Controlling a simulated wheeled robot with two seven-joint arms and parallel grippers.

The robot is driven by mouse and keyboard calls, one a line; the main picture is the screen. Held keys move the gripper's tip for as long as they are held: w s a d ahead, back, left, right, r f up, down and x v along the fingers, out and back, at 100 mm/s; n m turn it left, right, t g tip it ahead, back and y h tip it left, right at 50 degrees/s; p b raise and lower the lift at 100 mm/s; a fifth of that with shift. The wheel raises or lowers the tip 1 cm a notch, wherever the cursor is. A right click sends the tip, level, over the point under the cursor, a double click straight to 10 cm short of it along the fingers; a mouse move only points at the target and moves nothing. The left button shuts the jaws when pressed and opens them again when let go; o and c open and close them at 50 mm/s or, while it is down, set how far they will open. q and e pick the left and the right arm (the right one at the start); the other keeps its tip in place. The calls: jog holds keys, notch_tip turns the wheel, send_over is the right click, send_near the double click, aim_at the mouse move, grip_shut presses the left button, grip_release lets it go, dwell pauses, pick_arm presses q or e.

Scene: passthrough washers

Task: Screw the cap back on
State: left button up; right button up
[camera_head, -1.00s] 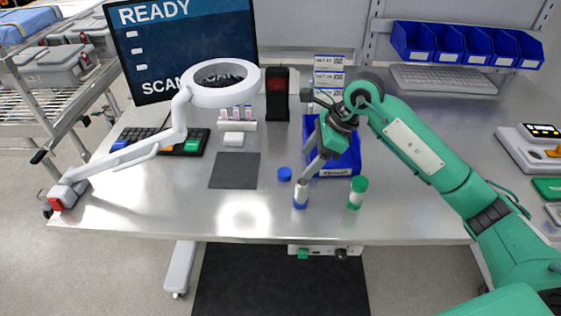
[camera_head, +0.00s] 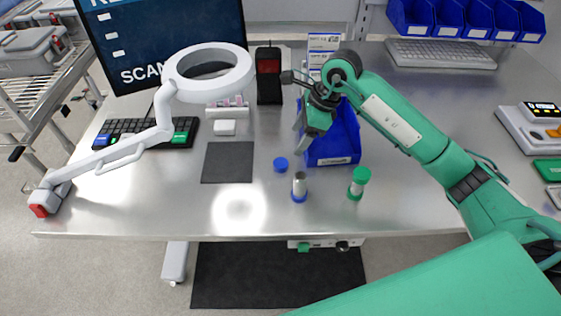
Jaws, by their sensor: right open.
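A blue cap (camera_head: 280,164) lies on the steel table. A small open-topped container (camera_head: 299,188) with a blue band at its base stands upright just right of and nearer than the cap. A second container with a green cap (camera_head: 360,176) stands to its right. My right gripper (camera_head: 302,138) is open and empty. It shows beyond the open container, in front of the blue bin's left side, and touches neither the container nor the cap. Its fingertips are small and partly unclear. My left gripper is out of view.
A blue bin (camera_head: 343,142) stands behind the containers. A dark mat (camera_head: 228,162) lies left of the cap. A white ring lamp (camera_head: 212,92) on an arm hangs over the left side. A black scanner (camera_head: 268,78) stands at the back.

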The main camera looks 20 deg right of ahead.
aim_at(281, 162)
jog(key=p+x, duration=0.1)
jog(key=x, duration=0.3)
jog(key=shift+a+f, duration=0.15)
jog(key=shift+w+a+f, duration=0.1)
jog(key=shift+f, duration=0.3)
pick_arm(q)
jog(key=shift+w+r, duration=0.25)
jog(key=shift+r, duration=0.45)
pick_arm(e)
jog(key=shift+a+f, duration=0.15)
jog(key=p+x, duration=0.2)
jog(key=x, duration=0.2)
jog(key=shift+a, duration=0.1)
jog(key=shift+w+f, duration=0.1)
jog(key=shift+f, duration=0.25)
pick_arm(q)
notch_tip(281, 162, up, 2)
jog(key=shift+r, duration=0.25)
pick_arm(e)
jog(key=c, duration=1)
